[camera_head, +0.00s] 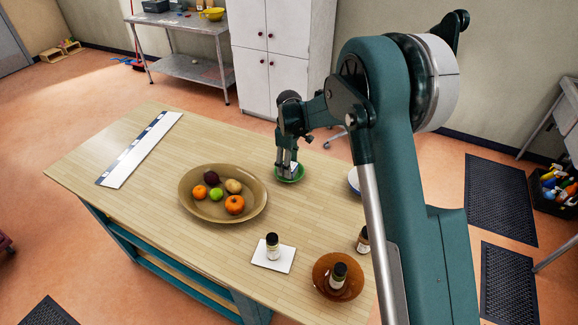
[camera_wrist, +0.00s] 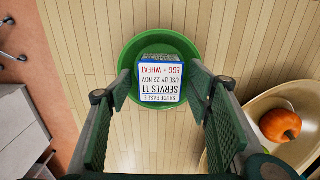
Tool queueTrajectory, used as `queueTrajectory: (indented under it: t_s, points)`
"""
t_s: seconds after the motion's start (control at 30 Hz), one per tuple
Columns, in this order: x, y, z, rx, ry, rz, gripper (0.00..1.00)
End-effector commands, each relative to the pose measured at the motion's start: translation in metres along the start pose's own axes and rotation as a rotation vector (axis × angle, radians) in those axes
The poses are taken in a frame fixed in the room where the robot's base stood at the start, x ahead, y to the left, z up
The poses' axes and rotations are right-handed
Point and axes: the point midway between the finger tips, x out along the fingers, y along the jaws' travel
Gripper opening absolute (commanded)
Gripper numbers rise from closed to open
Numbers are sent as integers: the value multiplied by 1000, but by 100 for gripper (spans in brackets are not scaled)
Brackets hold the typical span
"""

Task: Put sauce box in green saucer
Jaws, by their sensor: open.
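The sauce box (camera_wrist: 160,82) is a small white carton with blue edges and printed text, including "SERVES 11" and "EGG + WHEAT". In the wrist view it lies within the outline of the round green saucer (camera_wrist: 190,45). In the head view the green saucer (camera_head: 290,181) stands on the table, right of the fruit bowl, and the box is mostly hidden by the fingers. My gripper (camera_head: 287,171) is low over the saucer. In the wrist view its fingers (camera_wrist: 161,92) are open, one on each side of the box. Whether they touch it is unclear.
A tan bowl (camera_head: 207,211) with several fruits stands left of the saucer. Bottles (camera_head: 272,246) stand nearer, one on a white card (camera_head: 287,259), one in a brown bowl (camera_head: 323,263). A white dish (camera_head: 353,181) is partly hidden behind my arm. The table's left part is mostly clear.

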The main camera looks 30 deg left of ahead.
Motion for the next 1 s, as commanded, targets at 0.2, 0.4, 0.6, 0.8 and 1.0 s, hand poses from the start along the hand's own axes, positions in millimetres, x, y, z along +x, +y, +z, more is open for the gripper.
queueTrajectory:
  t_s: [0.2,0.4,0.6,0.8,1.0]
  points:
    - [-26,0,0,0,0,0,50]
    - [-59,0,0,0,0,0,50]
    - [-89,0,0,0,0,0,50]
    - [-109,0,0,0,0,0,50]
    - [-116,0,0,0,0,0,50]
